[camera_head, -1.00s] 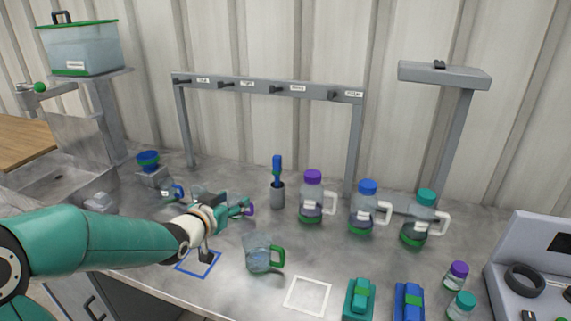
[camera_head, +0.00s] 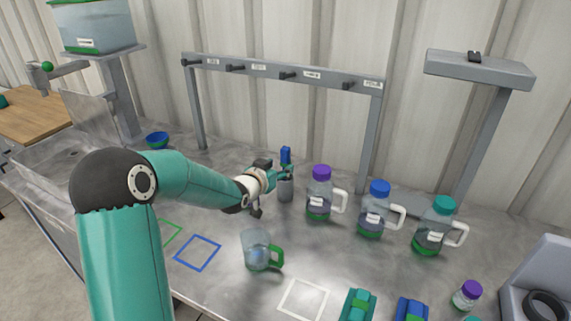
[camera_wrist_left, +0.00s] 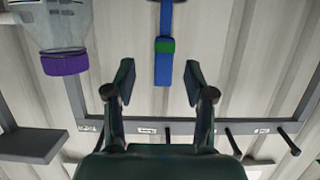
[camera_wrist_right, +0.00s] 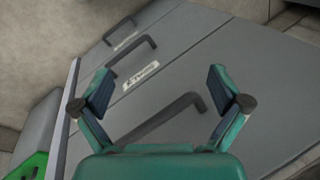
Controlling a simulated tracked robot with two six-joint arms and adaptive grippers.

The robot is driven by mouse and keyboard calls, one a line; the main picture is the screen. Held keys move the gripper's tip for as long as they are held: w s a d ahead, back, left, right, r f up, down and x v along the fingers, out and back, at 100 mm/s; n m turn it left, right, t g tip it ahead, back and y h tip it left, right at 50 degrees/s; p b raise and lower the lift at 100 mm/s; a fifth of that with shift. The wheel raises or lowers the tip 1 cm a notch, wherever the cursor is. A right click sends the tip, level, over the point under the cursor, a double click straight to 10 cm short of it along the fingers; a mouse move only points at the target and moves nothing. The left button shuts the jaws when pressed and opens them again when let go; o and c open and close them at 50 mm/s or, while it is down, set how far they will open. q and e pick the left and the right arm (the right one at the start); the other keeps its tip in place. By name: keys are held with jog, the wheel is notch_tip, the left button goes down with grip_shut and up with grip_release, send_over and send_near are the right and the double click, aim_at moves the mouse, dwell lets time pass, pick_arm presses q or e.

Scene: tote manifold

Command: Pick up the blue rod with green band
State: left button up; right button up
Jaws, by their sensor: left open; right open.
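The blue rod with green band stands upright in a grey cup (camera_head: 286,190); its blue top (camera_head: 286,155) shows above my left gripper in the head view. In the left wrist view the rod (camera_wrist_left: 163,68) hangs down from the top edge, its green band (camera_wrist_left: 165,46) between and just beyond the open fingertips. My left gripper (camera_head: 284,172) is open at the rod, its fingers hiding part of it; I cannot tell whether they touch it. My right gripper (camera_wrist_right: 160,92) is open and empty in front of grey drawers, outside the head view.
Capped jugs with purple (camera_head: 320,195), blue (camera_head: 376,210) and teal (camera_head: 436,228) lids stand to the right of the cup. A clear mug with green handle (camera_head: 257,250) stands in front. A labelled hook rack (camera_head: 284,72) rises behind. Blue (camera_head: 198,252) and white (camera_head: 303,299) outlines mark bare counter.

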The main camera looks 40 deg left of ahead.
aim_at(284, 162)
pick_arm(q)
jog(key=shift+w+a+f, duration=0.15)
jog(key=shift+w+a, duration=0.05)
jog(key=shift+w, duration=0.4)
jog(key=p+x, duration=0.1)
jog(key=x, duration=0.1)
jog(key=p+x, duration=0.1)
jog(key=x, duration=0.1)
jog(key=shift+a+p, duration=0.25)
jog(key=shift+p, duration=0.05)
jog(key=shift+w+a+f, duration=0.15)
jog(key=shift+w+f, duration=0.1)
jog(key=shift+w, duration=0.25)
grip_shut()
jog(key=shift+r, duration=0.1)
